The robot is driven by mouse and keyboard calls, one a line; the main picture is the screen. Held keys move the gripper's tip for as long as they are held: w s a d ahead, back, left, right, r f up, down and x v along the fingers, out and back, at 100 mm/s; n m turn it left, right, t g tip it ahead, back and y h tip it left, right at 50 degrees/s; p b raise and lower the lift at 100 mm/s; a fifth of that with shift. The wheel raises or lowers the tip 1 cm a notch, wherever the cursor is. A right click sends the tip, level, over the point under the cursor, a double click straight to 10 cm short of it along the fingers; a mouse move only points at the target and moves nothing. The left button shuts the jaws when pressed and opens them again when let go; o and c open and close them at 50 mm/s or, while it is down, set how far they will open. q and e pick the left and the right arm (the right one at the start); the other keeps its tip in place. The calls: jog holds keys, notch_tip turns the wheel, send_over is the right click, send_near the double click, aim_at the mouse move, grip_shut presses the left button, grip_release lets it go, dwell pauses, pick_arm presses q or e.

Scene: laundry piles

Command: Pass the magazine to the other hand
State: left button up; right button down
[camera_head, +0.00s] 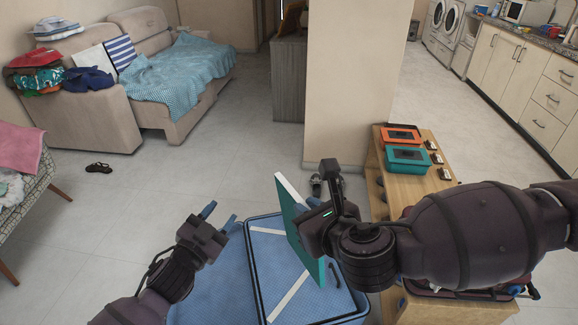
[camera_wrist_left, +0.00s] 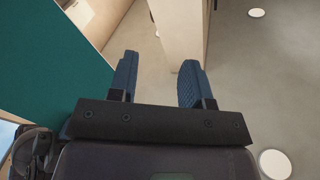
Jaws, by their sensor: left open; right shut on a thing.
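The magazine (camera_head: 298,232), a teal slab with a white edge, stands upright above the blue suitcase in the head view. My right gripper (camera_head: 322,215) is shut on it from the right; its fingertips are mostly hidden. My left gripper (camera_head: 218,214) is open and empty, to the left of the magazine and apart from it. In the left wrist view the magazine (camera_wrist_left: 42,75) fills the left side, beside my open left fingers (camera_wrist_left: 158,80), with nothing between them.
An open blue suitcase (camera_head: 253,290) with white straps lies below both grippers. A wooden cabinet (camera_head: 440,180) with an orange box (camera_head: 398,134) and a teal box (camera_head: 407,159) stands at right. A pillar (camera_head: 345,90) rises behind. The floor at left is mostly clear.

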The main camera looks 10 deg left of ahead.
pick_arm(q)
jog(key=w+d+r+m+g+h, duration=0.2)
jog(key=w+d+r+m+h, duration=0.2)
jog(key=d+r+m+h, duration=0.3)
jog(key=w+d+r+m+g+h, duration=0.1)
jog(key=w+d+r+m+h, duration=0.4)
jog(key=r, duration=0.5)
jog(key=s+d+m+g, duration=0.6)
jog(key=d+m+g, duration=0.55)
jog(key=g, duration=0.55)
jog(key=a+n+y, duration=0.1)
jog(key=a+y, duration=0.1)
jog(key=y, duration=0.1)
jog(key=a+f+y, duration=0.1)
jog(key=a+y, duration=0.2)
jog(key=y, duration=0.1)
jog(key=a+f+n+g+y, duration=0.1)
jog(key=a+y, duration=0.1)
jog(key=y, duration=0.2)
jog(key=shift+s+a+f+n, duration=0.1)
jog(key=shift+s+a+n, duration=0.2)
jog(key=shift+s+n, duration=0.05)
jog(key=shift+a+y, duration=0.25)
jog(key=shift+y, duration=0.25)
jog(key=shift+f, duration=0.25)
jog(key=shift+x, duration=3.5)
jog(key=shift+s, duration=0.1)
jog(key=shift+c, duration=0.4)
